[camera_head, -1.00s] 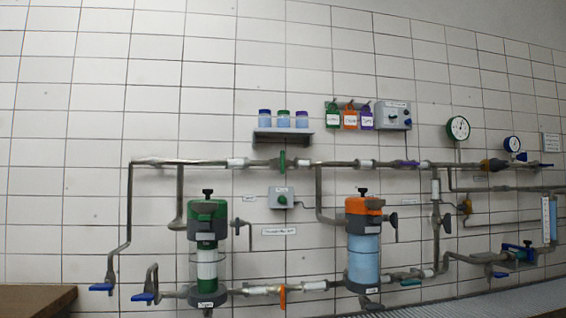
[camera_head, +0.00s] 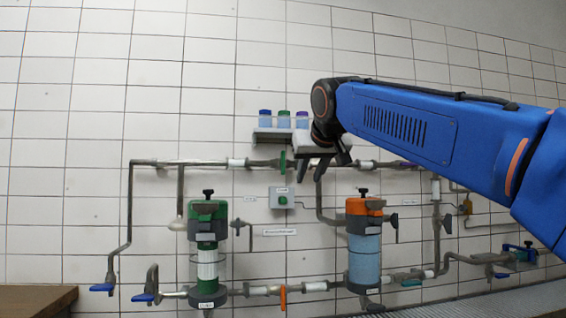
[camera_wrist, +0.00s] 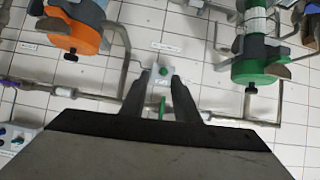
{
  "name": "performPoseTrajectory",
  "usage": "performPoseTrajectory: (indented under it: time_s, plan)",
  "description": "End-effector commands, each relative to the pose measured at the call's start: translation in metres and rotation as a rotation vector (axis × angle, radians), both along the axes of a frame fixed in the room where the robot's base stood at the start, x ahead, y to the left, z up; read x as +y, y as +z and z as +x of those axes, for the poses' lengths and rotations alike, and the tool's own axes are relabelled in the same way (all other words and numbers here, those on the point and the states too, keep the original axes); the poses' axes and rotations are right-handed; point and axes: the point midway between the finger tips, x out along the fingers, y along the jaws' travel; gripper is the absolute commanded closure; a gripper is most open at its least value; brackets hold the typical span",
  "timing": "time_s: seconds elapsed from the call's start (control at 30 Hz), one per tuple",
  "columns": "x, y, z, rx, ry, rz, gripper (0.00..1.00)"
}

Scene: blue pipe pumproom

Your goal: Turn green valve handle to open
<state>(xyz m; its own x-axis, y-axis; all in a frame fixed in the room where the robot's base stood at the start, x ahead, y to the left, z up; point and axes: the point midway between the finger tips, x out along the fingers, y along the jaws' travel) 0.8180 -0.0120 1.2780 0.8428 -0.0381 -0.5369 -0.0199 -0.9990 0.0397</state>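The green valve handle (camera_head: 283,161) is a thin upright lever on the upper horizontal pipe, below the small shelf. My gripper (camera_head: 311,178) hangs just right of it in the head view, fingers pointing down and toward the wall. In the wrist view the fingers of my gripper (camera_wrist: 160,76) are spread apart with nothing held. The green handle (camera_wrist: 161,107) shows in the gap between them, seen nearly edge-on. I see no finger touching it; the depth between them is hard to tell.
A grey box with a green button (camera_head: 282,198) is on the wall below the handle. A green-topped filter (camera_head: 207,250) and an orange-topped filter (camera_head: 364,250) stand below the pipe. A shelf (camera_head: 280,135) with several bottles is just above. An orange handle (camera_head: 283,298) is on the lower pipe.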

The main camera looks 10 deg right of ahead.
Motion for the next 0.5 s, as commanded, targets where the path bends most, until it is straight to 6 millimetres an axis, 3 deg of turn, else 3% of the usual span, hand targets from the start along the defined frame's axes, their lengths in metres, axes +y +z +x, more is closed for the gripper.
performPoseTrajectory:
  time_s: [0.03,0.2,0.33,0.5]
  plan:
    - [0.007,0.024,0.014,-0.033,0.000,0.005,0.72]
    - [0.022,0.083,0.042,-0.122,-0.006,0.022,0.72]
    - [0.028,0.107,0.052,-0.160,-0.008,0.031,0.72]
    - [0.031,0.116,0.059,-0.176,-0.011,0.035,0.72]
